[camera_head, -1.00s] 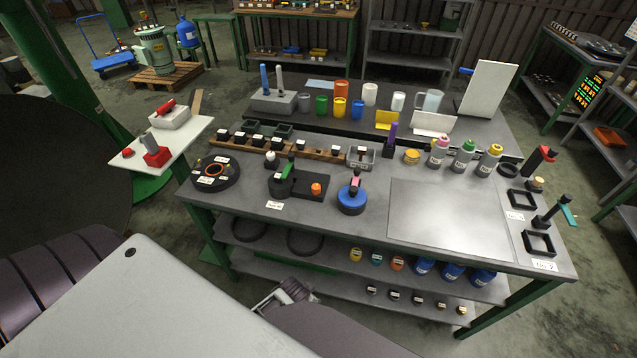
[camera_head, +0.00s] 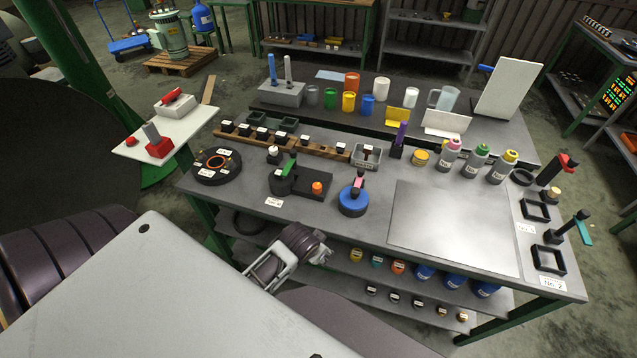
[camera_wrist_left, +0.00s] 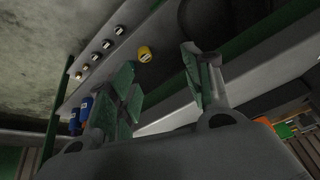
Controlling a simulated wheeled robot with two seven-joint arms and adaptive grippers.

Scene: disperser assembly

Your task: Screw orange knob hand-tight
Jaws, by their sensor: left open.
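The orange knob (camera_head: 317,187) sits on a black base (camera_head: 305,184) on the workbench, beside a black holder with a green part (camera_head: 289,168). An orange thing (camera_wrist_left: 264,123) shows at the right of the left wrist view, but I cannot tell whether it is the knob. My left gripper (camera_head: 255,272) is in front of the bench's near edge, below and left of the knob and apart from it. In the left wrist view its fingers (camera_wrist_left: 165,85) are spread with nothing between them. My right gripper is not in view.
The workbench (camera_head: 370,228) has a bare metal plate (camera_head: 450,230) on its right. A blue round base (camera_head: 353,202) stands right of the knob and a black disc (camera_head: 217,166) at the left. A lower shelf holds several jars (camera_head: 398,267). The bench edge lies before my gripper.

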